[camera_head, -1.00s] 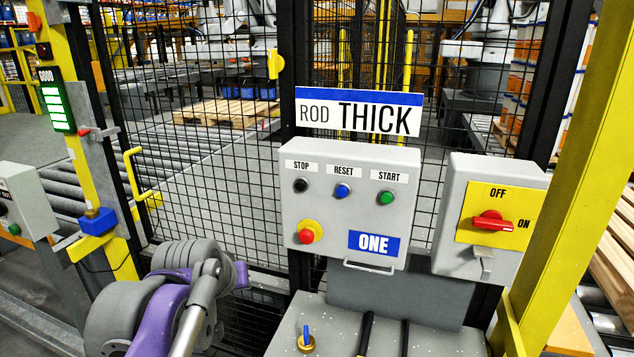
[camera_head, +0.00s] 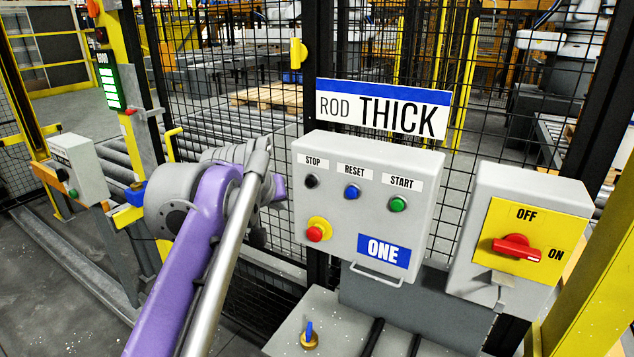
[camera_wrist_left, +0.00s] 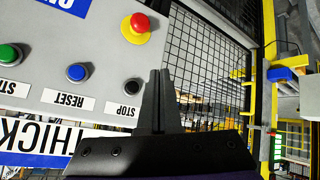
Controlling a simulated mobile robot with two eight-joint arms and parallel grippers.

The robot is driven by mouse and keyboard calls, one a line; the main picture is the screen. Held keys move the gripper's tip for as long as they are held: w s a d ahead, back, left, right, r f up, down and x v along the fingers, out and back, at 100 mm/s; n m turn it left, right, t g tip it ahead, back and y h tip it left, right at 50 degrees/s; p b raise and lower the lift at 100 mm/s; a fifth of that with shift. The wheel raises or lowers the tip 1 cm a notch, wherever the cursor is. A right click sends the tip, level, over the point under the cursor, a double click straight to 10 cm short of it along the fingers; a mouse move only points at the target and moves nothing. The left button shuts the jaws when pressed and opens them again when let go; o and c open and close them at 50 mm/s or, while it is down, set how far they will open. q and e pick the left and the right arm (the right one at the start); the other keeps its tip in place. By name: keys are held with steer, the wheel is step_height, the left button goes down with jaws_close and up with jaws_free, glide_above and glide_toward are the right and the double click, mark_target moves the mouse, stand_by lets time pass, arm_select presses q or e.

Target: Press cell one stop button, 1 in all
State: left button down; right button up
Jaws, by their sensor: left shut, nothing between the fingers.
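The grey control box marked ONE (camera_head: 355,265) hangs on the mesh fence under a THICK sign. Its black STOP button (camera_head: 312,181) sits at its upper left, under the STOP label; it also shows in the left wrist view (camera_wrist_left: 132,87). My left arm reaches up from below, its wrist left of the box. In the left wrist view my left gripper (camera_wrist_left: 160,73) is shut and empty, its tips appearing just right of the STOP button. I cannot tell the gap in depth. In the head view the arm largely hides the fingers. My right gripper is not in view.
The box also carries a blue RESET button (camera_head: 352,193), a green START button (camera_head: 398,204) and a red mushroom button (camera_head: 315,234) on yellow. A grey switch box with a red OFF/ON handle (camera_head: 516,248) stands to the right. Mesh fence (camera_head: 215,115) lies behind.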

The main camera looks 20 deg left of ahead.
mark_target(311, 181)
arm_select(q)
steer(key=shift+s+a, duration=0.1)
steer(key=shift+a, duration=0.05)
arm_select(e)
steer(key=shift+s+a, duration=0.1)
arm_select(q)
steer(key=w, duration=0.9)
steer(key=shift+d+p, duration=0.3)
steer(key=shift+d, duration=0.1)
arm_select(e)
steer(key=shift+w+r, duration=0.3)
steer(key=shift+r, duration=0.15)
arm_select(q)
steer(key=shift+s, duration=0.15)
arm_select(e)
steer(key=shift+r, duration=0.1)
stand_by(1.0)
arm_select(q)
steer(key=shift+w, duration=0.55)
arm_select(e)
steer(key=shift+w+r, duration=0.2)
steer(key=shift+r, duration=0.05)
